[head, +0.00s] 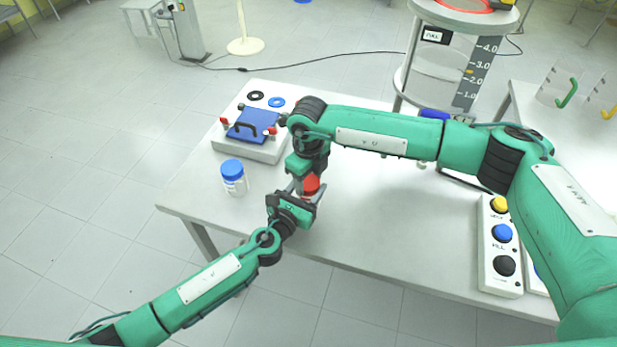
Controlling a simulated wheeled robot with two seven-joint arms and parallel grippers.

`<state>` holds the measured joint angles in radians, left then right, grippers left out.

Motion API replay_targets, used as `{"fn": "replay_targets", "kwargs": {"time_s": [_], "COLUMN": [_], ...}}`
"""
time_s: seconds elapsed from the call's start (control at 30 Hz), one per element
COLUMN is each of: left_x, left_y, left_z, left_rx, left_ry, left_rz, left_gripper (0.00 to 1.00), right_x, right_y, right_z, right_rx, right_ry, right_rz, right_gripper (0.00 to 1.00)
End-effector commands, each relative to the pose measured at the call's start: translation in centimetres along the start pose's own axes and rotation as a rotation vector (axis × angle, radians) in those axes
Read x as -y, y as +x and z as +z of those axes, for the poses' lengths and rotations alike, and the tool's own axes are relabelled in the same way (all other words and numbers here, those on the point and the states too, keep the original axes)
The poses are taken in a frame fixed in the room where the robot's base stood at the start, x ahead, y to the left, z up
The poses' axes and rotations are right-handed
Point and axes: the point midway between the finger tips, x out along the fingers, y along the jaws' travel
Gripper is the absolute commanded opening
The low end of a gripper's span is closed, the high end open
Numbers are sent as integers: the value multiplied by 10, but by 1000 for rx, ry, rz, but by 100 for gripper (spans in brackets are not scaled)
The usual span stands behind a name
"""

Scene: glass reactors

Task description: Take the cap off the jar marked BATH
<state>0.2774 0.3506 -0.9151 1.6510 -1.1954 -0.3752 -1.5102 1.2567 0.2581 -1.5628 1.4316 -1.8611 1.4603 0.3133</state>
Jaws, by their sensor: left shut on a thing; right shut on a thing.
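A red cap (312,184) shows between my two grippers near the table's front left edge. My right gripper (307,178) points down from above and is shut on this red cap. My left gripper (302,194) comes in low from the front left and is shut on the jar under the cap. The jar's body is almost wholly hidden by the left gripper, so I cannot read its marking or tell whether the cap is still seated. Another jar, white with a blue cap (232,168), stands upright to the left, apart from both grippers; its label is too small to read.
A white box (262,150) with a blue handled lid (254,126) stands behind on the table (370,218). A button panel (488,262) lies at the right. A tank with a scale (478,75) stands behind. The table's middle is clear.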

Motion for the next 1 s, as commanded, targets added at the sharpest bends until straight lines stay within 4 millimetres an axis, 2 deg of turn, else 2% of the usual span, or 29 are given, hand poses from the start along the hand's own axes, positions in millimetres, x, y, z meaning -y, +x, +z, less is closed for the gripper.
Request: {"fn": "replay_targets", "kwargs": {"time_s": [0.3,1.0], "left_x": [0,0], "left_y": [0,0], "left_z": [0,0], "left_rx": [-1,-1], "left_ry": [0,0], "left_rz": [-2,0], "left_gripper": [0,0], "right_x": [1,2], "right_y": [0,-1], "right_z": [0,0], "right_rx": [-1,0], "right_ry": [-348,-336], "right_rz": [-2,-3], "right_gripper": [26,25]}}
